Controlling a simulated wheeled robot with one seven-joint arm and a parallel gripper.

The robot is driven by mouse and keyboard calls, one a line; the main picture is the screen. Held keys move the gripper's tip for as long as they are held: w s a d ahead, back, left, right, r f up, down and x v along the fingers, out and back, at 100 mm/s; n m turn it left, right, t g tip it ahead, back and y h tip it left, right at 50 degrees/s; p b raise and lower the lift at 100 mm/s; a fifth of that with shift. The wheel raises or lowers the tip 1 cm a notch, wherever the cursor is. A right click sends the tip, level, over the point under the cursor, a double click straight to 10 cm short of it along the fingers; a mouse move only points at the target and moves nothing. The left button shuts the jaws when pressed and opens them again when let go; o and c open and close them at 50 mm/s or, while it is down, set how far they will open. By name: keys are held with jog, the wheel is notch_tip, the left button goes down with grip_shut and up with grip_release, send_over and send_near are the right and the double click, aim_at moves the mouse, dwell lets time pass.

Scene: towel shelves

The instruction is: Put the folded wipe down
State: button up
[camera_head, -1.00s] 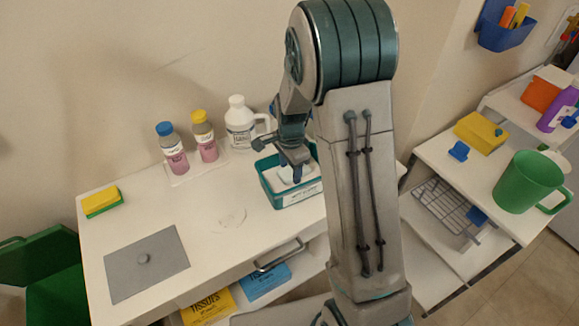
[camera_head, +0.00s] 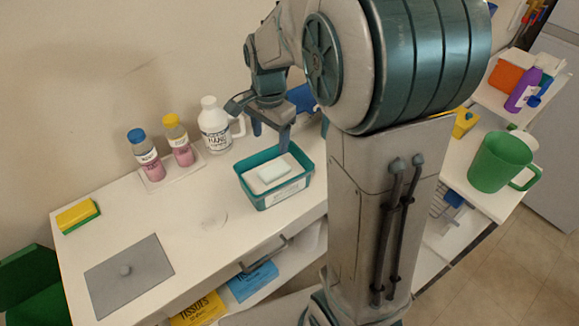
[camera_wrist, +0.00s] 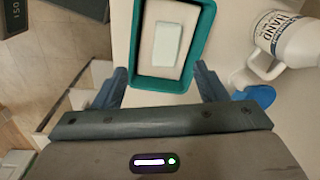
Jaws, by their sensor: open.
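The folded wipe (camera_head: 273,171) is a small pale block lying on a white surface inside the teal box (camera_head: 287,198). In the wrist view the wipe (camera_wrist: 168,45) lies flat within the box's teal rim (camera_wrist: 205,40). My gripper (camera_head: 270,145) is open and empty, above the back of the box. In the wrist view its two fingers (camera_wrist: 160,82) stand apart on either side of the box's near end, clear of the wipe.
A white jug (camera_head: 214,128) and two pink bottles (camera_head: 149,158) stand left of my gripper along the wall. A yellow-green sponge (camera_head: 77,216) and a grey plate with a knob (camera_head: 130,283) lie to the left. The table's middle is mostly clear.

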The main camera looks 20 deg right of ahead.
jog(key=s+r+n+t, duration=0.2)
jog(key=s+r+n, duration=0.1)
jog(key=s+n, duration=0.9)
jog(key=s, duration=0.5)
jog(key=shift+s+d+t, duration=0.3)
jog(key=shift+s+d, duration=0.05)
jog(key=shift+d, duration=0.05)
jog(key=shift+r, duration=0.15)
